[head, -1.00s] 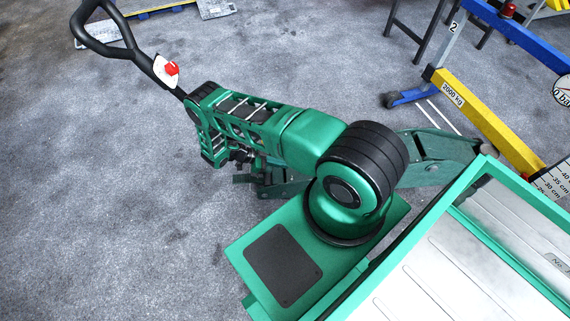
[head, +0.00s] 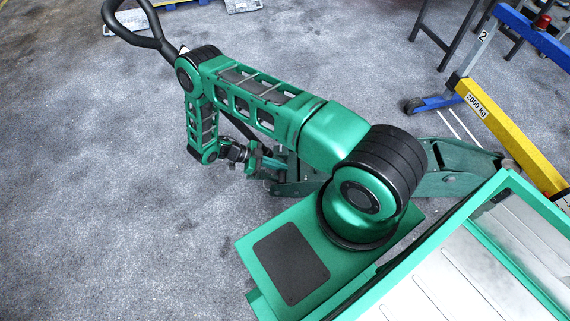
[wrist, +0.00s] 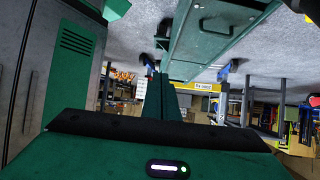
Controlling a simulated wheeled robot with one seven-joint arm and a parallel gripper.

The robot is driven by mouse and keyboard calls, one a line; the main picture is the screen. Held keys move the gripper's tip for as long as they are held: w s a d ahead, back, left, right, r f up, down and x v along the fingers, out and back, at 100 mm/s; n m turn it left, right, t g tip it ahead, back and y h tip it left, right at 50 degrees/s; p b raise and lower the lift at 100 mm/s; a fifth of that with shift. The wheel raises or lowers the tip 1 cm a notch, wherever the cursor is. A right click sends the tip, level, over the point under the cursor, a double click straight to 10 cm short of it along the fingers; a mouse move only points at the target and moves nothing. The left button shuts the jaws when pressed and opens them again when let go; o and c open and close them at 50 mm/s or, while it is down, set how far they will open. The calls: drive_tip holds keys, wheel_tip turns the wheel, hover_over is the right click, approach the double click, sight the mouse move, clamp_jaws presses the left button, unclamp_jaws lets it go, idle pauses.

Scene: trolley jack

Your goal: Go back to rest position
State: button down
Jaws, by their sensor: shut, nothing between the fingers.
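The trolley jack's long green frame (head: 450,170) lies on the floor behind my arm in the head view. Its black looped handle (head: 128,25) rises at the upper left, and my arm hides its lower part. My gripper (head: 262,162) hangs from the folded arm, beside the near side of the jack; I cannot tell whether it touches. In the wrist view my dark green fingers (wrist: 168,98) are together and hold nothing. The green jack frame (wrist: 215,25) crosses the top of that view.
A blue and yellow hoist frame (head: 500,125) stands at the right. Dark metal legs (head: 430,25) stand at the top. Grey floor (head: 90,200) at the left is clear. The wrist view shows cluttered shelving (wrist: 125,85) in the background.

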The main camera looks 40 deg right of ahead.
drive_tip(key=shift+a+r, duration=0.15)
drive_tip(key=shift+a, duration=0.1)
drive_tip(key=shift+r, duration=0.1)
drive_tip(key=w+d+r+n+t+y, duration=0.1)
drive_tip(key=w+d+r+n+y, duration=0.15)
drive_tip(key=r, duration=1.05)
drive_tip(key=w+d+r+n+y, duration=0.1)
drive_tip(key=w+d+r+n, duration=0.25)
drive_tip(key=r, duration=0.85)
wheel_tip(320, 180, up, 11)
drive_tip(key=s+d+n+t+y, duration=0.1)
drive_tip(key=s+d+n, duration=0.1)
drive_tip(key=d, duration=0.1)
drive_tip(key=s+d+r+n+t+y, duration=0.25)
drive_tip(key=s+r+n, duration=0.25)
drive_tip(key=s+r, duration=0.75)
drive_tip(key=s+a+r+n+t+y, duration=0.1)
drive_tip(key=s+a+r+n, duration=0.1)
drive_tip(key=s, duration=0.4)
drive_tip(key=s+a+r+n+t+y, duration=0.1)
drive_tip(key=s+a+r+n, duration=0.1)
drive_tip(key=s, duration=0.4)
drive_tip(key=shift+s+r+n+y, duration=0.15)
drive_tip(key=shift+s+n+y, duration=0.25)
drive_tip(key=shift+n, duration=0.4)
drive_tip(key=shift+a, duration=0.1)
